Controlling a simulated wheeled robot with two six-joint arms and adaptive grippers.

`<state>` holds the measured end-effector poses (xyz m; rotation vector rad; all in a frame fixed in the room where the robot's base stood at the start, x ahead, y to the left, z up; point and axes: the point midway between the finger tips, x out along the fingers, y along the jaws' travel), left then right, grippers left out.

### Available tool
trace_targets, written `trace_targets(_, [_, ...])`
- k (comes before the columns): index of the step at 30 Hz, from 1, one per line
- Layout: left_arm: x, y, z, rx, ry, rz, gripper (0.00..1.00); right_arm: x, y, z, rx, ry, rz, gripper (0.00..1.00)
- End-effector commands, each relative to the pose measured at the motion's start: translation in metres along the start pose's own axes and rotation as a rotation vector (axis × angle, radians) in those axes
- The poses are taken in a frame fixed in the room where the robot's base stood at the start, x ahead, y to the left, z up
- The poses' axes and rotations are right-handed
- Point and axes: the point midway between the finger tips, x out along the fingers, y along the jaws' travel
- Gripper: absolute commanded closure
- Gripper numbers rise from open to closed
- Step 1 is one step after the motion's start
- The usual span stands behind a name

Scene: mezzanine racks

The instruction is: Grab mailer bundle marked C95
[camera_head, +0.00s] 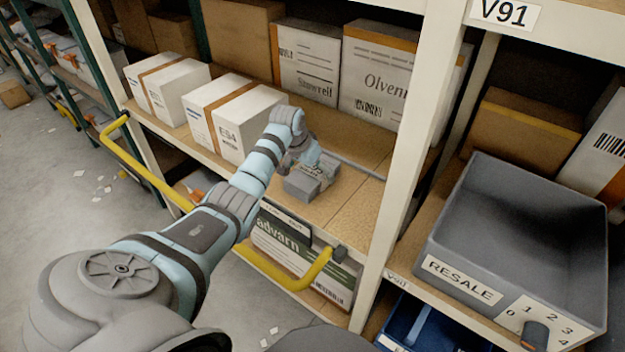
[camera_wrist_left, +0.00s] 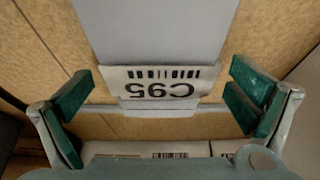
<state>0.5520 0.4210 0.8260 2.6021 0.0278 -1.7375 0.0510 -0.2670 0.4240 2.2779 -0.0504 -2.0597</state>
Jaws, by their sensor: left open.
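The grey mailer bundle marked C95 (camera_head: 303,185) lies on the brown shelf deck near its front edge. In the left wrist view the bundle (camera_wrist_left: 155,30) runs away from me, with its white C95 label and barcode upside down. My left gripper (camera_head: 308,165) is at the bundle in the head view. In the left wrist view the gripper (camera_wrist_left: 160,95) is open, with green-padded fingers on either side of the bundle and gaps between pads and bundle. My arm and wrist hide part of the bundle in the head view. My right gripper is not in view.
A white ES4 box (camera_head: 232,120) stands left of my wrist, with boxes behind. A rack upright (camera_head: 412,150) and a grey RESALE bin (camera_head: 520,240) are to the right. A yellow rail (camera_head: 285,275) runs along the front below. Bare deck lies right of the bundle.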

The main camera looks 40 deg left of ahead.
Motion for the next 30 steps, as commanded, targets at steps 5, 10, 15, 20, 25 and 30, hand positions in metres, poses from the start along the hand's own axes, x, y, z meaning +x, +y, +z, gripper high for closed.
trace_targets(5, [0.008, 0.000, 0.000, 0.001, 0.000, -0.001, 0.00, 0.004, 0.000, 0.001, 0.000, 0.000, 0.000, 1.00])
trace_targets(10, [0.007, 0.000, 0.000, 0.000, 0.000, -0.001, 0.14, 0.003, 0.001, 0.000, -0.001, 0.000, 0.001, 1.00])
trace_targets(15, [0.007, 0.000, 0.000, 0.000, 0.000, -0.001, 0.42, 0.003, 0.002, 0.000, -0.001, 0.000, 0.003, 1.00])
trace_targets(20, [0.007, 0.000, 0.000, 0.000, 0.000, -0.001, 0.51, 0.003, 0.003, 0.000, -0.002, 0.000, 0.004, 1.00])
trace_targets(25, [0.005, 0.000, -0.001, 0.000, 0.000, -0.001, 0.51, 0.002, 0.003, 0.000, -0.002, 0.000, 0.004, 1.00])
trace_targets(30, [-0.013, 0.000, -0.009, 0.001, 0.003, -0.001, 0.51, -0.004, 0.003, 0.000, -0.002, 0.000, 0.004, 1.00])
